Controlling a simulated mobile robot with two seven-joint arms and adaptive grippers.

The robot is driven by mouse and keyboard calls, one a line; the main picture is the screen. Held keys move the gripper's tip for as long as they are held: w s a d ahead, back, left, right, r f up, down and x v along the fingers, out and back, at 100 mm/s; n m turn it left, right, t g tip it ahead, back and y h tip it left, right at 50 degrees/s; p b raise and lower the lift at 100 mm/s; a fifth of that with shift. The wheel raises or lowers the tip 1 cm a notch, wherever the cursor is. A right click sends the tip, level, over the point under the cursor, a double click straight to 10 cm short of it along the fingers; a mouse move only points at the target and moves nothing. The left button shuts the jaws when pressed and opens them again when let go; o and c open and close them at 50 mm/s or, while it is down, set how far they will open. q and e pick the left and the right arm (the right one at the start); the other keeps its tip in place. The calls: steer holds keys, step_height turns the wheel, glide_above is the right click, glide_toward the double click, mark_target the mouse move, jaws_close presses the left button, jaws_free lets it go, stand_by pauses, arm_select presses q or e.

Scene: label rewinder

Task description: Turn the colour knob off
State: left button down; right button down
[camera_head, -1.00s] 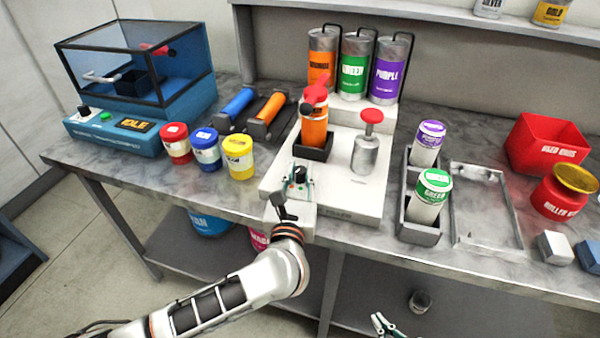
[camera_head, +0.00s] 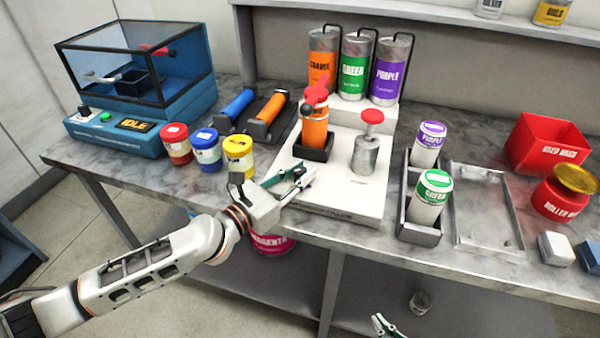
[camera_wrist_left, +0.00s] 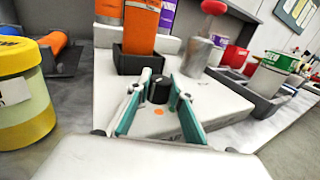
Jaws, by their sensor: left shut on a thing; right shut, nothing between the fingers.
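The colour knob (camera_wrist_left: 158,90) is a small black knob on the front of the white filler base (camera_head: 345,197), in front of an orange bottle (camera_head: 315,130) in a dark holder. My left gripper (camera_head: 298,180) comes in from the left, low over the base's front left. In the left wrist view its two green fingers (camera_wrist_left: 160,103) stand either side of the knob and are shut on it. An orange dot shows on the base just before the knob. In the head view the gripper mostly hides the knob. My right gripper (camera_head: 384,325) is shut and empty at the bottom edge, partly cut off.
A yellow jar (camera_head: 240,158) stands close to my left wrist, with blue and red jars beyond it. A metal plunger can (camera_head: 367,150) stands on the base. Orange, green and purple canisters (camera_head: 353,68) stand behind. A dark rack (camera_head: 418,232) with two jars is to the right.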

stand_by(0.3)
arm_select(q)
steer(key=c, duration=1.8)
jaws_free()
steer(key=v, duration=1.1)
steer(key=shift+s+a, duration=0.15)
steer(key=shift+a, duration=0.15)
steer(key=shift+s+a+r, duration=0.1)
steer(key=shift+s, duration=0.05)
